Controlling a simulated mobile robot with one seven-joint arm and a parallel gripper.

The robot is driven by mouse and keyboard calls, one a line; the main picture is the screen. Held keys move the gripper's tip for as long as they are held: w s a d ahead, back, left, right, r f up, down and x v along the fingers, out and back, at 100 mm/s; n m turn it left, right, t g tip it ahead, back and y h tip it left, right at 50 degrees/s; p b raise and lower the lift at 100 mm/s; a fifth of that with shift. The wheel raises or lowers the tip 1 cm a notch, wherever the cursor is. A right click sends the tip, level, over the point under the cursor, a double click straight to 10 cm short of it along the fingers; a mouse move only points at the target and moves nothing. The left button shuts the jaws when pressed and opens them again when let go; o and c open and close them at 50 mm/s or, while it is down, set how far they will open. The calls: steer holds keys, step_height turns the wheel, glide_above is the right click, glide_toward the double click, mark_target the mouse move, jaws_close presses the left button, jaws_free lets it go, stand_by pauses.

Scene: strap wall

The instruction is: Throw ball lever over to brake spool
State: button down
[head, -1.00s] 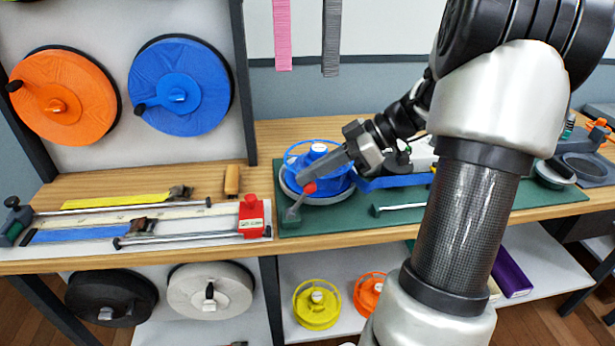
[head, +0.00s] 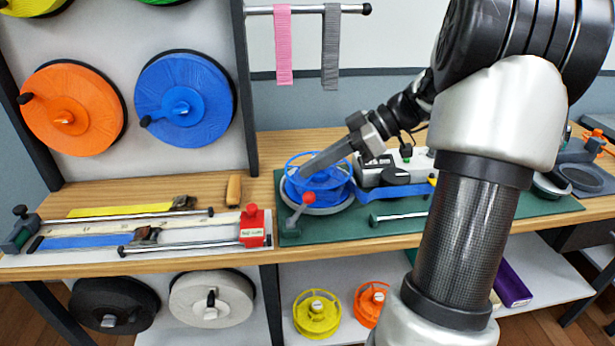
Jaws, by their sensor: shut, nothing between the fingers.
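The ball lever has a red ball (head: 308,197) on a short grey arm, which rises from a base at the mat's front left corner. It leans up and right toward the blue spool (head: 325,185). The ball overlaps the spool's lower left side in the head view; I cannot tell whether it touches. The spool sits on a grey round turntable (head: 318,209), with blue strap running off to the right. My gripper (head: 304,172) is shut and empty, pointing down-left. Its tip is over the spool, a little above and apart from the ball, hiding part of the spool.
The green mat (head: 345,230) holds a grey device (head: 405,160) behind and a metal bar (head: 398,216) in front. Left on the bench is a strap-measuring jig with a red block (head: 252,225). Pink and grey straps hang behind. Large spools fill the left wall panel.

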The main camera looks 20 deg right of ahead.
steer(key=v, duration=0.5)
steer(key=shift+s+d+p, duration=0.1)
steer(key=shift+d+p, duration=0.25)
steer(key=shift+d, duration=0.05)
